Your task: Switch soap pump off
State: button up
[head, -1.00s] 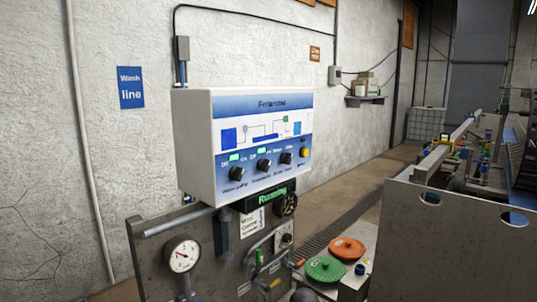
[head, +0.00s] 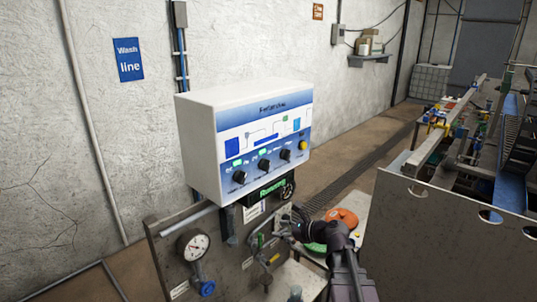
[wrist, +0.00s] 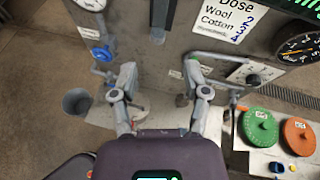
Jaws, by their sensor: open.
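A white control box (head: 198,140) with a blue-edged front is on the wall in the head view. Its front has a diagram, a row of black knobs, including a left knob (head: 239,178), a middle knob (head: 264,166) and a right knob (head: 285,155), and a yellow button (head: 303,145). The labels are too blurred to tell which is the soap pump. My gripper (head: 288,226) is below the box, in front of the lower metal panel. In the wrist view my gripper (wrist: 160,82) has its fingers spread, with nothing between them.
A green "Running" display (head: 266,194) hangs under the box. The lower panel (head: 185,226) carries a gauge (head: 194,247) and pipes. A dose sign (wrist: 230,22) shows in the wrist view, with a green lid (wrist: 259,127) and an orange lid (wrist: 299,136) at right.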

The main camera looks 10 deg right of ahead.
aim_at(268, 167)
jog(key=w+d+r+m+t+p, duration=0.1)
jog(key=d+r+m+t+p, duration=0.1)
jog(key=r+m, duration=0.3)
jog(key=w+d+r+m+t+p, duration=0.2)
jog(key=d+r+m+t+p, duration=0.1)
jog(key=r, duration=0.7)
jog(key=shift+d+m+p, duration=0.9)
jog(key=shift+m+p, duration=0.15)
jog(key=shift+m, duration=0.05)
jog(key=shift+w+a+f, duration=0.1)
jog(key=shift+w, duration=0.1)
jog(key=x, duration=1.3)
jog(key=shift+w+a, duration=0.2)
jog(key=shift+w, duration=0.05)
